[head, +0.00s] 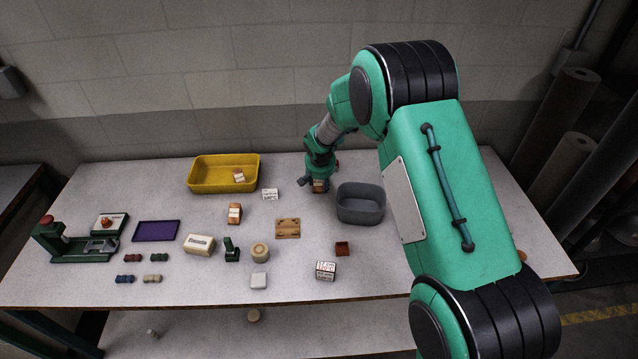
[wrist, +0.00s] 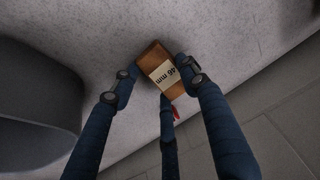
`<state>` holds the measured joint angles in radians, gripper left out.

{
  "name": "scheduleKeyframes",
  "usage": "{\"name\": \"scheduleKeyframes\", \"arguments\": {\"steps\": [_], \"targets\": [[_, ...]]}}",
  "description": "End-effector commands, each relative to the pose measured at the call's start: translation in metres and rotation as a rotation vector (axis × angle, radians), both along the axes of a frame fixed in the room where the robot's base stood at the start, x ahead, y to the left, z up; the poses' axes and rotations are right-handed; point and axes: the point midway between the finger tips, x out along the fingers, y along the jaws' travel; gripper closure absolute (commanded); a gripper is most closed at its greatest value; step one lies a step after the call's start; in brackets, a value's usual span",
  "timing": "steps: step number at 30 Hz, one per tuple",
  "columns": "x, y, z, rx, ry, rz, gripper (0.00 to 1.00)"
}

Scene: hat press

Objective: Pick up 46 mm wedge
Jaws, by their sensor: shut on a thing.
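The 46 mm wedge (wrist: 158,72) is a brown wooden block with a white label reading "46 mm". In the wrist view it sits between the dark blue fingers of my gripper (wrist: 155,80), which is shut on it. A red tip shows at the lower finger. In the head view the wedge (head: 318,186) shows as a small piece below my gripper (head: 318,180), near the back of the table. I cannot tell whether the wedge touches the table top.
A grey bin (head: 361,218) stands just right of my gripper. A yellow tray (head: 200,186) with a labelled block inside is at the back left. A wooden board (head: 288,229), another labelled wooden block (head: 234,214) and a white labelled block (head: 270,194) lie to the left.

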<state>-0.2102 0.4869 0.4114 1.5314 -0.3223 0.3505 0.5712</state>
Motion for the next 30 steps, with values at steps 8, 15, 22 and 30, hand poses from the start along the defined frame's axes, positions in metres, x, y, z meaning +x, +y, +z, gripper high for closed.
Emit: {"name": "scheduleKeyframes", "arguments": {"steps": [8, 15, 22, 30], "targets": [[0.000, 0.000, 0.015, 0.000, -0.001, 0.001, 0.86], [0.001, 0.000, 0.050, 0.001, -0.002, 0.000, 0.86], [0.001, 0.000, 0.084, 0.001, -0.002, -0.001, 0.86], [0.000, 0.000, 0.100, 0.000, -0.001, 0.000, 0.86]]}}
